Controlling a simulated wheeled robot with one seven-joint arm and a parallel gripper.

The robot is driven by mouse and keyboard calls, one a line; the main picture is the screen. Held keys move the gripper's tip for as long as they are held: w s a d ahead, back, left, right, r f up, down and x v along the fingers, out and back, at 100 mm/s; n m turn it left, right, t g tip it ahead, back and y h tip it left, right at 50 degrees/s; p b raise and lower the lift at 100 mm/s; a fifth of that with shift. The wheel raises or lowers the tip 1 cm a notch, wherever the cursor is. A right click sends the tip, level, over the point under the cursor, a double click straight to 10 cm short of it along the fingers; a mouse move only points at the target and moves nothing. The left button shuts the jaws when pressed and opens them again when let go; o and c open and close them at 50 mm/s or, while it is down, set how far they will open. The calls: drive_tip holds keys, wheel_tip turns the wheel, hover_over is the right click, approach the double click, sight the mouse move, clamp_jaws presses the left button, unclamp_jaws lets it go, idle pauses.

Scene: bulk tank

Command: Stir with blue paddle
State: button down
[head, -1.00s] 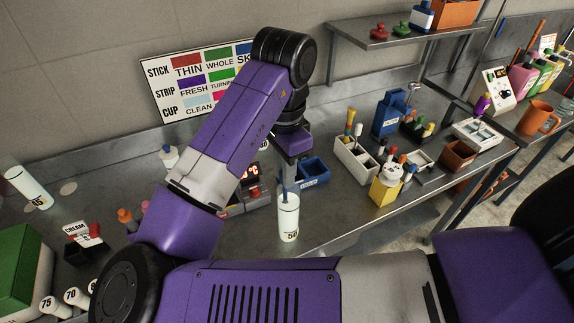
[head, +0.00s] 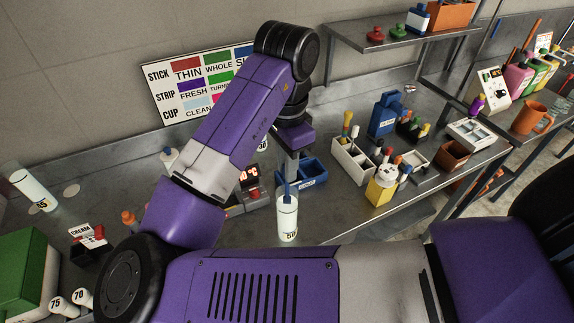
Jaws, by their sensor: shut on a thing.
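A blue paddle (head: 287,192) stands upright in a white cup (head: 287,220) marked 50 near the bench's front edge. Its lower end is inside the cup, hidden by the cup wall. My gripper (head: 290,165) points down above the cup and is shut on the upper part of the paddle. The fingertips are small and partly dark in this view.
A blue divided bin (head: 304,176) is close behind the cup on the right. A white holder (head: 352,160) and a yellow block (head: 382,192) stand further right. A tilted white cup (head: 35,190) is far left.

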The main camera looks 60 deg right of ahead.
drive_tip(key=shift+r, duration=4.85)
